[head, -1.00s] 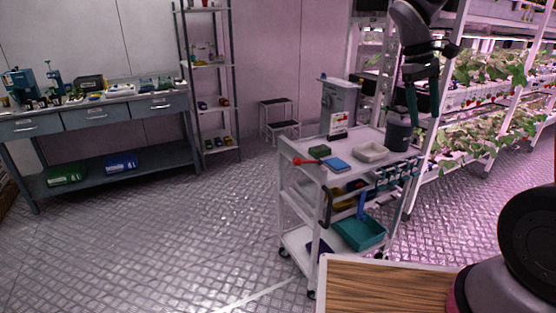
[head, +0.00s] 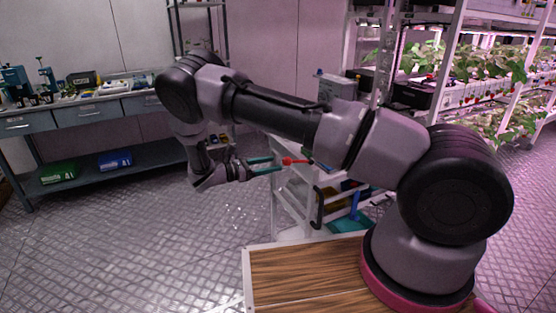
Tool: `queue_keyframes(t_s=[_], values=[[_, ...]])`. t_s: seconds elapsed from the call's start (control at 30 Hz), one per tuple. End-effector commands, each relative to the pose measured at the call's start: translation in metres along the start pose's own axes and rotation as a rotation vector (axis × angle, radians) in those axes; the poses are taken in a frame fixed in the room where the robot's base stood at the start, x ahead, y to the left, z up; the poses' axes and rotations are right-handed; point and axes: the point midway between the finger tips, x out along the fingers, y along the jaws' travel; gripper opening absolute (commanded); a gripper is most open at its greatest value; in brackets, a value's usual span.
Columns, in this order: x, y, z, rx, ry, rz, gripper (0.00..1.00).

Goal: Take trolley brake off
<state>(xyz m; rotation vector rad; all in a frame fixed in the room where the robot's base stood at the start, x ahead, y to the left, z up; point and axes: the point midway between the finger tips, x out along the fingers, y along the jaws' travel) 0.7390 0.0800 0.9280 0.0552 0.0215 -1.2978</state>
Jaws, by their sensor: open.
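The white trolley (head: 274,205) stands in the middle of the head view, partly hidden behind my arm. A red lever (head: 294,161), which looks like the brake, sticks out at the trolley's upper left edge. My gripper (head: 274,166) is just left of the lever, with its two green fingers apart and pointing right towards the lever's red end. The fingertips are close to the lever; I cannot tell whether they touch it. Most of the trolley's top and its wheels are hidden.
A black loop handle (head: 318,207) and a teal bin (head: 350,224) show on the trolley's near side. A wooden-topped surface (head: 305,275) lies in front. A grey workbench (head: 85,116) stands at the left, plant racks (head: 470,95) at the right. The floor at left is clear.

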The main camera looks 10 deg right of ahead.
Motion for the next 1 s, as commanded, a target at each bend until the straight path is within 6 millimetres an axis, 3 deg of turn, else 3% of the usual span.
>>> queue_keyframes(t_s=[0.23,0.7,1.0], values=[[0.002,0.002,-0.012,-0.032,-0.051,0.042,0.7],[0.083,0.005,-0.008,-0.031,-0.047,0.04,0.7],[0.102,0.007,-0.007,-0.029,-0.046,0.042,0.7]])
